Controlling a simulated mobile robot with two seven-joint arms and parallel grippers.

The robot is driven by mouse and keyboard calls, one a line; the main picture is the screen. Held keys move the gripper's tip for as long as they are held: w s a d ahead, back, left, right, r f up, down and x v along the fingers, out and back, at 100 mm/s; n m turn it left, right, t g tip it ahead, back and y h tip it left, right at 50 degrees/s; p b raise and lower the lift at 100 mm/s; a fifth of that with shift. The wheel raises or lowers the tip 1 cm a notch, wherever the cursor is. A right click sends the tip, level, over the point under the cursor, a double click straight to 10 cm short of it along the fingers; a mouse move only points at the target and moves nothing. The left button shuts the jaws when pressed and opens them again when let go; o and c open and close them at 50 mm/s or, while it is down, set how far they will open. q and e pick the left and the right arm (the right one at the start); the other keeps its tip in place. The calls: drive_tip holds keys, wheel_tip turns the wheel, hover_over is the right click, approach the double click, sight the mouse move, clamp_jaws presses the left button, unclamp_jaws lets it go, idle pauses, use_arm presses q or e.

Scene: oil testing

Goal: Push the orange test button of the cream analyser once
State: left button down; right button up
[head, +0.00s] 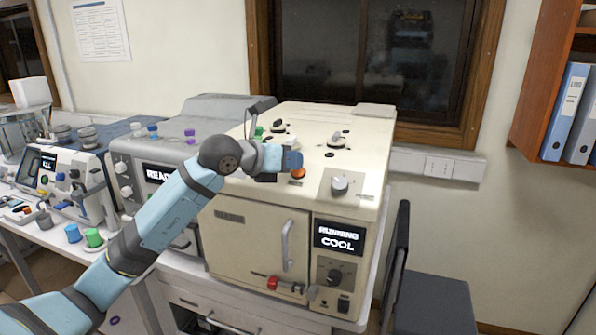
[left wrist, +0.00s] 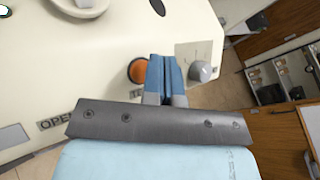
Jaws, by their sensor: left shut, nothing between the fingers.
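The cream analyser (head: 250,238) stands on the bench, its display (head: 339,237) reading "RUNNING" and "COOL". Its orange test button (head: 298,174) is on the top near the front edge, left of a grey knob (head: 340,185). My left gripper (head: 292,161) is shut and empty, with its blue fingertips right by the button. In the left wrist view the orange button (left wrist: 138,71) shows just left of the closed fingers (left wrist: 164,72), partly hidden by them. I cannot tell whether they touch it. My right gripper is not in view.
A grey analyser (head: 127,160) with a "READY" display stands to the left, behind my left arm. Further left is a smaller white device (head: 62,180). A red-handled part (head: 272,283) sticks out at the cream analyser's lower front. A dark chair (head: 432,300) stands at the right.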

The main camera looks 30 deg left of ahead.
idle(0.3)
use_arm(q)
drive_tip(key=s+r, duration=0.1)
drive_tip(key=s+r+p, duration=0.1)
drive_tip(key=s+r, duration=0.1)
drive_tip(key=r, duration=0.1)
drive_tip(key=shift+d+r, duration=0.1)
drive_tip(key=shift+d, duration=0.25)
drive_tip(key=shift+w, duration=0.1)
idle(0.6)
